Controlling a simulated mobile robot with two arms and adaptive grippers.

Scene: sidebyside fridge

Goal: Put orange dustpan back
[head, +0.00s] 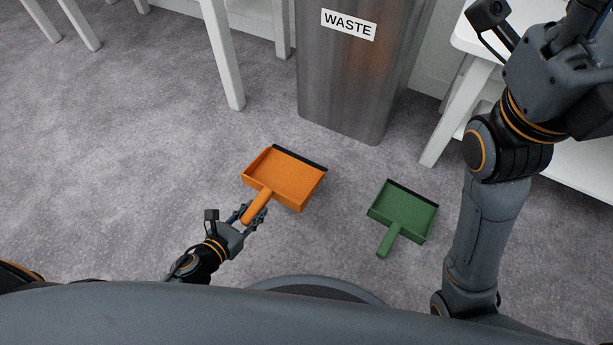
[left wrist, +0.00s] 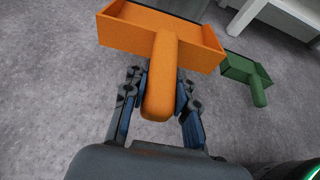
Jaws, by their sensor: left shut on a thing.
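The orange dustpan (head: 288,178) is in the middle of the head view, its black-edged lip facing the waste bin. My left gripper (head: 254,214) is shut on its handle, near the handle's end. In the left wrist view the orange dustpan (left wrist: 160,30) shows with its handle between the two fingers of the left gripper (left wrist: 158,95). I cannot tell surely whether the pan touches the floor. My right arm comes in at the right of the head view; its gripper's fingers are not clearly seen.
A green dustpan (head: 404,212) lies on the grey carpet to the right of the orange one. A metal bin labelled WASTE (head: 345,75) stands behind them. White furniture legs (head: 222,55) stand at the back left, and a white table (head: 458,115) at the right. The carpet at left is clear.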

